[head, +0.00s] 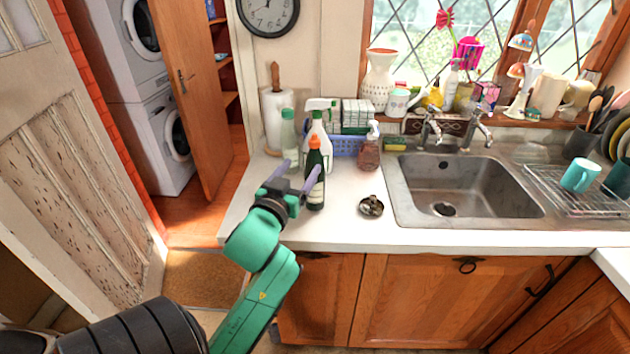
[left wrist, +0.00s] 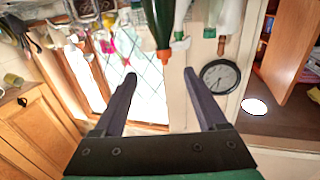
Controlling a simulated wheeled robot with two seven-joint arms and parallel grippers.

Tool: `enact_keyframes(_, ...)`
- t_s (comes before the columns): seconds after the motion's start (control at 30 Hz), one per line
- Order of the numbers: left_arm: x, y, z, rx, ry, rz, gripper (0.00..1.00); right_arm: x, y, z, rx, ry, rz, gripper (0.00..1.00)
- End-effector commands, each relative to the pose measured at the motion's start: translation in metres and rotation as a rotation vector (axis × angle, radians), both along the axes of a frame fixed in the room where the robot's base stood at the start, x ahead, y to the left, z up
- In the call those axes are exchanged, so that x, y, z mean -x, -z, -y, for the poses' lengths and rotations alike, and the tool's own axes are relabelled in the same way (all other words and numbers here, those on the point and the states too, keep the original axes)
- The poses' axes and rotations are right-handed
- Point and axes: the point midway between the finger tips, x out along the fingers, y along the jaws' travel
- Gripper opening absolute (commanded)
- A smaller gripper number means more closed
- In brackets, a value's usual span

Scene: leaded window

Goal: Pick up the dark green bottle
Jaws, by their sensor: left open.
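The dark green bottle (head: 316,191) with an orange cap stands upright on the white counter, in front of a white spray bottle (head: 318,130). My left gripper (head: 298,168) is open and empty. In the head view its right finger crosses in front of the bottle's left side; I cannot tell if they touch. In the left wrist view the picture is turned over: the dark green bottle (left wrist: 160,18) is at the top, beyond the fingertips, its orange cap pointing at the gap between the gripper fingers (left wrist: 159,75). My right gripper is out of view.
A pale green bottle (head: 288,136) and a paper towel roll (head: 276,118) stand behind. A blue basket (head: 347,146), a brown soap dispenser (head: 369,150) and a small dark dish (head: 371,207) are to the right. The sink (head: 465,180) lies further right.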

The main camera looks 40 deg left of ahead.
Motion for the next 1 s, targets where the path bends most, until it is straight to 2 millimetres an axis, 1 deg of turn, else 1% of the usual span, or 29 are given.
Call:
enact_keyframes(0.03,-0.012,-0.007,-0.005,-0.002,0.0,0.0,0.74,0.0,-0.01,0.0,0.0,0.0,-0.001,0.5)
enact_keyframes(0.2,-0.053,-0.006,-0.021,-0.001,0.0,-0.003,0.74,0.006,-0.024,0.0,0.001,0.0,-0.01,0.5)
enact_keyframes(0.3,-0.068,-0.003,-0.027,0.001,0.001,-0.003,0.74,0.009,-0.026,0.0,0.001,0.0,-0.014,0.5)
enact_keyframes(0.37,-0.073,-0.003,-0.03,0.001,0.001,-0.004,0.74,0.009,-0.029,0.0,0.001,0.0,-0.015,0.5)
enact_keyframes(0.53,-0.099,-0.009,-0.046,-0.001,-0.001,-0.006,0.74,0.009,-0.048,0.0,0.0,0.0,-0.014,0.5)
enact_keyframes(0.6,-0.11,-0.006,-0.05,0.002,0.0,-0.005,0.74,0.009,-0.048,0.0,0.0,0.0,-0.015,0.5)
enact_keyframes(0.7,-0.117,-0.003,-0.052,0.001,0.001,-0.006,0.74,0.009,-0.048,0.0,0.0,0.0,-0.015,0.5)
enact_keyframes(0.87,-0.118,-0.002,-0.052,0.001,0.002,-0.005,0.74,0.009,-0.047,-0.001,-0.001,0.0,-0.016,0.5)
enact_keyframes(0.9,-0.118,-0.002,-0.052,0.001,0.002,-0.006,0.67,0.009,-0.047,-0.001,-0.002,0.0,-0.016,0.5)
enact_keyframes(0.97,-0.118,-0.002,-0.052,0.001,0.001,-0.006,0.44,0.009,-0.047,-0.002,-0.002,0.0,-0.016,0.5)
enact_keyframes(1.0,-0.118,-0.002,-0.052,0.001,0.001,-0.006,0.28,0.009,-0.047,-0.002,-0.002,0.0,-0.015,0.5)
